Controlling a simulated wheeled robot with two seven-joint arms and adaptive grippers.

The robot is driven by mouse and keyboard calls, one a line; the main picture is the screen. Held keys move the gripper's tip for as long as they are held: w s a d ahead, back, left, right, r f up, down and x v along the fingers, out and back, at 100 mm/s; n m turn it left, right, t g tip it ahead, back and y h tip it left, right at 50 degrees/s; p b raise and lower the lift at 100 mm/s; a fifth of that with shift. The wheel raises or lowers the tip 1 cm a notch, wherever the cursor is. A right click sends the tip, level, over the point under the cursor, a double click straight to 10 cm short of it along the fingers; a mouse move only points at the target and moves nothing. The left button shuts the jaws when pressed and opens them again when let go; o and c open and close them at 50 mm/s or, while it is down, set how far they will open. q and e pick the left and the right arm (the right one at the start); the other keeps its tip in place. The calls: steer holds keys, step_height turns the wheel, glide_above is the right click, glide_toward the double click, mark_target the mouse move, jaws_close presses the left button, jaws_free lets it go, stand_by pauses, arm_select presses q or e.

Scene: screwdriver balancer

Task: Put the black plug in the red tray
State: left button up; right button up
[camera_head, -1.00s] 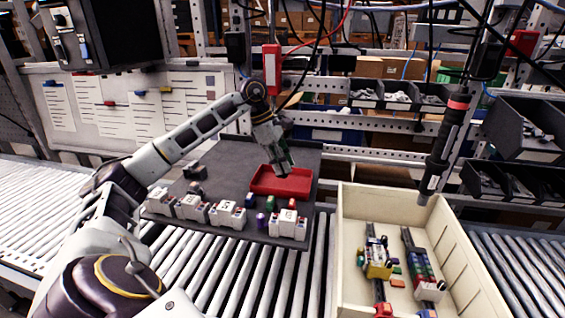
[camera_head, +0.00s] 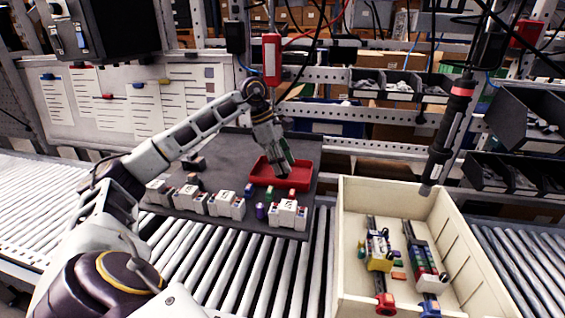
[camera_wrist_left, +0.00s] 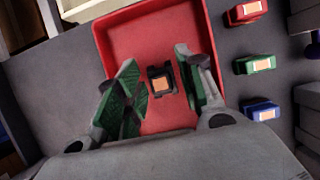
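The red tray (camera_head: 301,183) lies on a dark grey mat, and it fills the middle of the left wrist view (camera_wrist_left: 150,30). The black plug (camera_wrist_left: 162,81) has an orange face and sits within the tray's outline, between my left gripper's green-padded fingers. My left gripper (camera_head: 284,168) is low at the tray in the head view. In the left wrist view its fingers (camera_wrist_left: 158,88) are spread, with a visible gap between the left finger and the plug. The plug cannot be made out in the head view. My right gripper is not in view.
Red (camera_wrist_left: 246,11), green (camera_wrist_left: 254,64) and blue (camera_wrist_left: 260,110) plugs stand beside the tray. White terminal blocks (camera_head: 226,203) line the mat's front edge. A cream crate (camera_head: 346,265) with rail assemblies stands at right. A screwdriver (camera_head: 448,135) hangs above it.

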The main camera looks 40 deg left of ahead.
arm_select(q)
steer(key=shift+o, duration=0.6)
steer(key=v, duration=1.2)
steer(key=shift+s+a+f, duration=0.1)
steer(key=shift+s+a, duration=0.05)
stand_by(0.6)
